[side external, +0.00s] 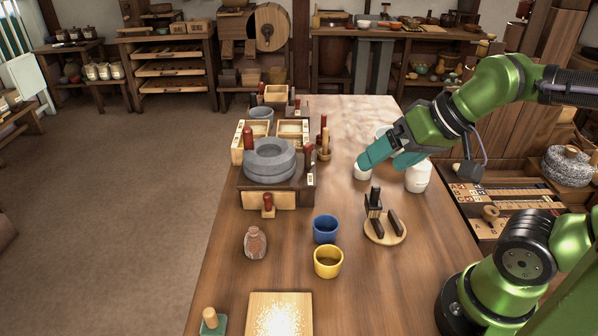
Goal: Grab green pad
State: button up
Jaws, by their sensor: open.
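The green pad (212,324) lies at the near left corner of the table, with a rounded wooden knob standing on top of it. It is partly cut off by the bottom edge of the side external view. My gripper (382,165) has teal fingers and is open, with nothing seen between them. It hangs over the far right part of the table, well away from the pad, among pale jars.
A board with pale powder (281,315) lies right of the pad. A yellow cup (328,262), blue cup (326,230), brown carved piece (255,243) and round wooden stand (386,236) lie beyond. The stone quern (270,161) stands left; a white jar (418,178) is near my gripper.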

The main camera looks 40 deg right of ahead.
dwell(0.3)
jog(key=n+g+h, duration=0.2)
jog(key=n+g, duration=0.2)
jog(key=g, duration=0.1)
send_near(208, 312)
jog(key=shift+g, duration=0.3)
jog(key=f, duration=0.6)
jog(key=shift+w+d+f, duration=0.1)
jog(key=shift+w+d, duration=0.15)
jog(key=shift+w, duration=0.15)
jog(key=shift+w+a+f, duration=0.1)
jog(key=shift+w+f, duration=0.15)
jog(key=shift+f, duration=0.8)
jog(key=shift+w+a+f, duration=0.1)
jog(key=shift+w+f, duration=0.1)
jog(key=shift+f, duration=0.8)
jog(key=shift+w+a+f, duration=0.1)
jog(key=shift+w+f, duration=0.15)
jog(key=shift+f, duration=0.8)
jog(key=c, duration=0.9)
